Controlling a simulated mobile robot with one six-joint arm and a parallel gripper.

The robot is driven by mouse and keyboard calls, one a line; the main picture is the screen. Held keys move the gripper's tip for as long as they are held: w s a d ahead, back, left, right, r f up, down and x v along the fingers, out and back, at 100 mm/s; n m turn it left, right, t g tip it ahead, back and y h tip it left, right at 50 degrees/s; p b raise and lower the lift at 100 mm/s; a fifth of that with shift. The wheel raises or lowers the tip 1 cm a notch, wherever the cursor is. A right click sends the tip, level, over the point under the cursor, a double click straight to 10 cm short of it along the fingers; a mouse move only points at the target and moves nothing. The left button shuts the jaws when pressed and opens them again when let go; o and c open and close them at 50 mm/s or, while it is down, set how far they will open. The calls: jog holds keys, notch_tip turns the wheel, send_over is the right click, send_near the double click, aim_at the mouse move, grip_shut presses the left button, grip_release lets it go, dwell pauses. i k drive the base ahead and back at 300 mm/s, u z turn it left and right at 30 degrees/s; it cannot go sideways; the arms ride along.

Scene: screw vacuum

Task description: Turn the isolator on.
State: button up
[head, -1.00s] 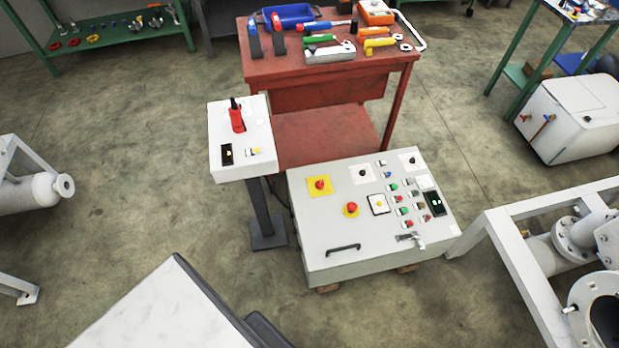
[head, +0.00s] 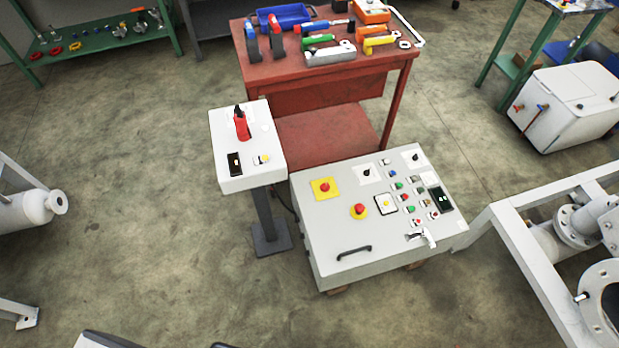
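No part is labelled legibly as the isolator. A red switch handle with a black tip (head: 241,125) stands up on the top of a white pedestal box (head: 230,178), left of the control panel. The sloping grey control panel (head: 325,235) has two black rotary knobs on white plates, one at its upper middle (head: 367,172) and one at its upper right (head: 415,158). My gripper is not in view.
A red tool table (head: 345,70) stands behind the panel. A white pipe frame (head: 520,250) is at the right, close to the panel's right edge. A grey tank (head: 30,209) is at the left. The floor in front of and left of the pedestal is clear.

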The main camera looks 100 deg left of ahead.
aim_at(325, 187)
jog(key=z, duration=0.1)
jog(key=k, duration=0.2)
jog(key=u, duration=2.75)
jog(key=k, duration=0.35)
jog(key=u, duration=1.9)
jog(key=i, duration=0.3)
jog(key=u, duration=0.05)
